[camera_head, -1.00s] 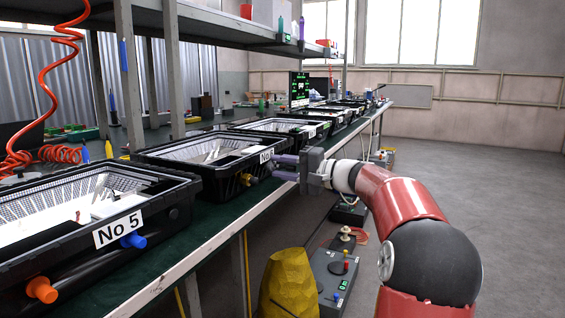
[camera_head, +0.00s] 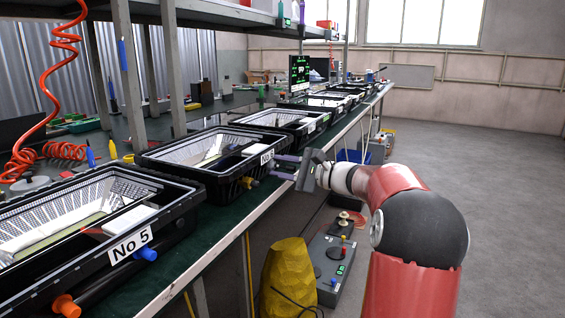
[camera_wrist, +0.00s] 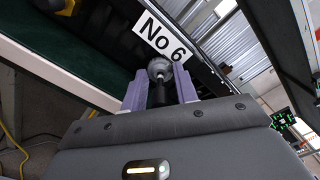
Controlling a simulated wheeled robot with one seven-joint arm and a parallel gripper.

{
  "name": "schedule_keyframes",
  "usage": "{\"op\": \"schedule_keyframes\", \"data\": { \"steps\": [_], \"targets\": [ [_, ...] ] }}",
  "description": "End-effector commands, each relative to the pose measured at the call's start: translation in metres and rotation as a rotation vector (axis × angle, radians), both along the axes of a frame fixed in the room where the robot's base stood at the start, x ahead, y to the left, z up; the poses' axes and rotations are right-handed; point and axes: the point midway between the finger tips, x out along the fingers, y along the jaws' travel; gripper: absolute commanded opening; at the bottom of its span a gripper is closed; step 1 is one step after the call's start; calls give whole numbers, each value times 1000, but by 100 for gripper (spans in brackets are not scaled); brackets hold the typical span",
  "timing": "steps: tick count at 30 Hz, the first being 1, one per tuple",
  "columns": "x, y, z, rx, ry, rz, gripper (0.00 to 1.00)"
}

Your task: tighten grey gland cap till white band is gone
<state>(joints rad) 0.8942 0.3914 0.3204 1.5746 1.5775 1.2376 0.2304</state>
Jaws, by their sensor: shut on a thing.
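The floodlight housing No 6 (camera_head: 215,180) is a black, open-topped box on the bench, with its label facing the aisle. In the wrist view the grey gland cap (camera_wrist: 159,67) sits on its side wall just below the No 6 label (camera_wrist: 163,38). My gripper (camera_wrist: 159,82) has its purple fingers on either side of the cap and is shut on it. In the head view my gripper (camera_head: 275,167) reaches the housing's side from the right, and the fingers hide the cap. I cannot make out a white band in either view.
Housing No 5 (camera_head: 178,213) stands nearer, with a blue gland cap (camera_head: 145,254) and an orange one (camera_head: 67,306). A yellow cap (camera_head: 247,183) sits left of my fingers on No 6. A yellow sack (camera_head: 288,275) and grey control box (camera_head: 331,268) stand below the bench edge.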

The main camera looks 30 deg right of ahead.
Motion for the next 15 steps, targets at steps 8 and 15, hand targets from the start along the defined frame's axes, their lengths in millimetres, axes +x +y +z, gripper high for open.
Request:
{"op": "schedule_keyframes", "data": {
  "steps": [8, 15],
  "targets": [
    [0, 0, -1, 25, 20, 0, 6],
    [0, 0, -1, 24, 20, -1, 6]
  ]
}}
